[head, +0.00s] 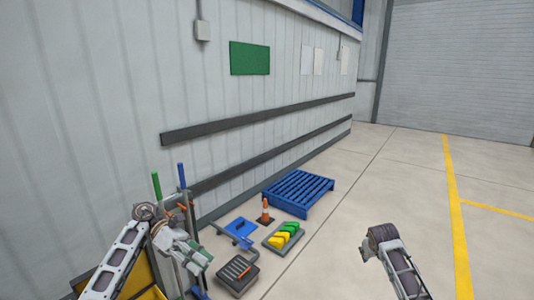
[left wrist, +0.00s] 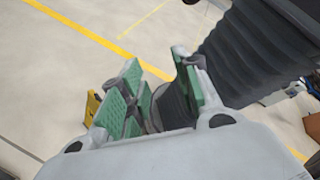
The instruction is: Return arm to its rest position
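My left arm comes in from the lower left in the head view, with its left gripper (head: 197,252) hanging in front of upright poles by the wall. In the left wrist view the left gripper's green-padded fingers (left wrist: 158,82) stand apart with nothing held between them. My right arm (head: 398,265) is at the lower right in the head view, bent over open floor. Only a small grey part shows at its end, so its finger state cannot be told.
A green pole (head: 156,186) and a blue pole (head: 182,176) stand close to my left arm. A dark grey crate (head: 238,274), a tray with yellow and green pieces (head: 270,242), an orange cone (head: 265,212) and a blue pallet (head: 298,192) lie along the wall. Floor rightward is clear.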

